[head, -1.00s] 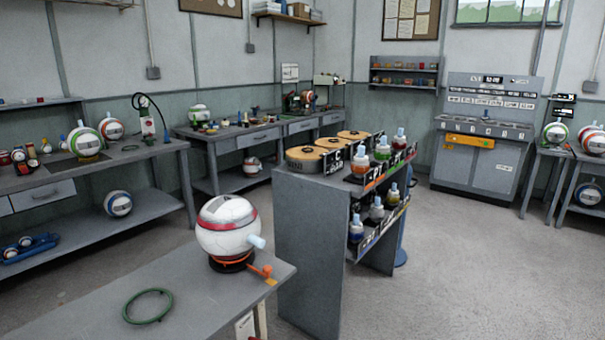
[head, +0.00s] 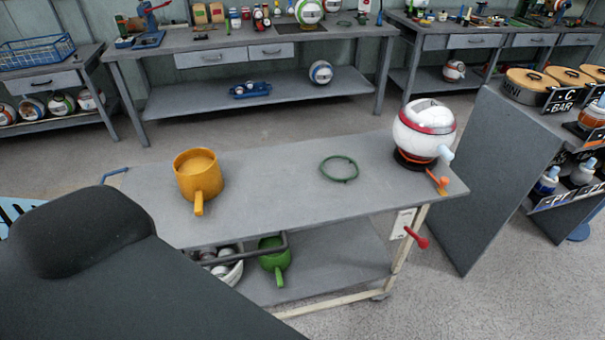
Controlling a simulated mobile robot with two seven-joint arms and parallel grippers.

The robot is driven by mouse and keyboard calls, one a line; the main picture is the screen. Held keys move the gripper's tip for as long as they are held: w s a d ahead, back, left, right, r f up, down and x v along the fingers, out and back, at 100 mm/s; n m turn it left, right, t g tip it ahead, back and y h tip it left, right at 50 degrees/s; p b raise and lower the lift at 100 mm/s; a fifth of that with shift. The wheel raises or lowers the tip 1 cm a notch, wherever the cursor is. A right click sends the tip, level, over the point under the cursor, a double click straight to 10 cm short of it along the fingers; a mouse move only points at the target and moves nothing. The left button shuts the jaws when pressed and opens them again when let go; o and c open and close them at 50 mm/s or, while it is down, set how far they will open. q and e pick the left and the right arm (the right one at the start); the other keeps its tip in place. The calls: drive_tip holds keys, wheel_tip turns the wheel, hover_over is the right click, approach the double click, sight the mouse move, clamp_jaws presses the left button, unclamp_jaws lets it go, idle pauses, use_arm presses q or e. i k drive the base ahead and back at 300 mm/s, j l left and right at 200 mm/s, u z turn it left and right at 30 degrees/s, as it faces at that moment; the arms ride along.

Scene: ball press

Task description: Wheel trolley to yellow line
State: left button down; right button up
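The trolley (head: 280,205) stands in front of me in the head view. It has a grey top, cream legs and a lower shelf (head: 340,262). A blue handle (head: 116,172) shows at its left end and a red lever (head: 417,238) low at its right end. On top are an orange pot (head: 197,175), a green ring (head: 339,168) and a white-and-red ball (head: 424,128) on a dark base. A green pot (head: 273,258) sits on the lower shelf. No yellow line is visible. Neither gripper is in view; a dark part of mine covers the lower left.
A grey bench (head: 230,42) with a lower shelf stands behind the trolley. A rack with tubs and bottles, with a grey side panel (head: 490,175), is close on the right. Open floor (head: 300,118) lies between the trolley and the bench.

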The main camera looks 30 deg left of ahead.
sight(320, 195)
drive_tip(key=u, duration=1.05)
